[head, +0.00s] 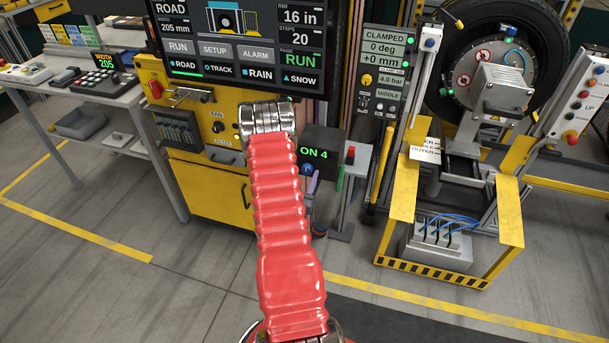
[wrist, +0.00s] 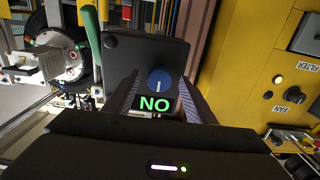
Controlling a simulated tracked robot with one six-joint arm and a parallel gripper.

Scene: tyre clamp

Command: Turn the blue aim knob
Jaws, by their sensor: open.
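The blue aim knob (wrist: 159,77) is round, with a white pointer line, on the face of a dark box (wrist: 120,55). In the wrist view it shows between the two fingertips of my gripper (wrist: 160,90), which is open with a gap on both sides of the knob. I cannot tell how far the fingertips are from the knob in depth. My red arm hides most of my gripper there.
A yellow cabinet (head: 210,185) with knobs stands behind my arm, under a large screen (head: 240,45). A grey post (head: 349,190) with a red button is right of the box. The tyre machine (head: 490,85) is further right. Open floor lies in front.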

